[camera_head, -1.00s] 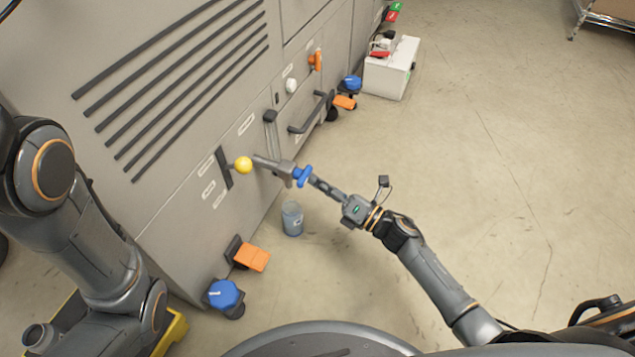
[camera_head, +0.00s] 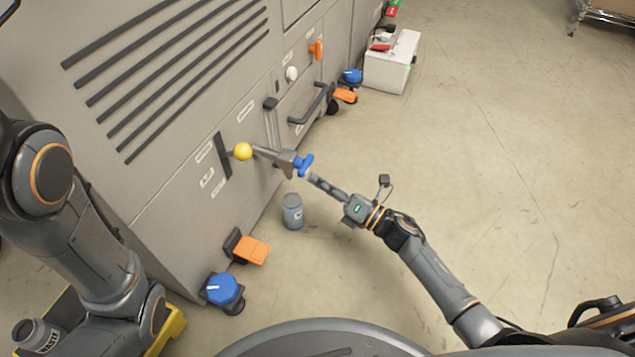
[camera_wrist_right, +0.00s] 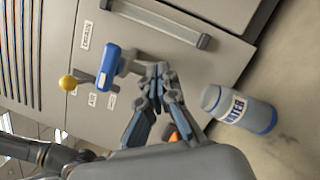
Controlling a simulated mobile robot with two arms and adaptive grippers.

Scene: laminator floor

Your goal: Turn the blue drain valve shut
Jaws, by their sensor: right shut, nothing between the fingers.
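The blue drain valve handle (camera_head: 303,165) sits at the end of a grey fitting (camera_head: 275,156) on the front of the grey machine. In the right wrist view, the blue handle (camera_wrist_right: 107,66) stands lengthwise up the picture, left of my fingers. In the head view it looks roughly crosswise to the fitting; its exact angle is hard to judge. My right gripper (camera_head: 315,180) is just below and right of the handle, with a small gap seeming to show between them. Its fingers (camera_wrist_right: 156,76) are closed together and empty. My left arm shows at the left; its gripper is not visible.
A jar labelled WATER (camera_head: 293,212) stands on the floor below the fitting. A yellow ball knob (camera_head: 243,152), an orange pedal (camera_head: 251,250) and a blue dial (camera_head: 222,289) are nearby. A white box (camera_head: 392,62) stands farther back.

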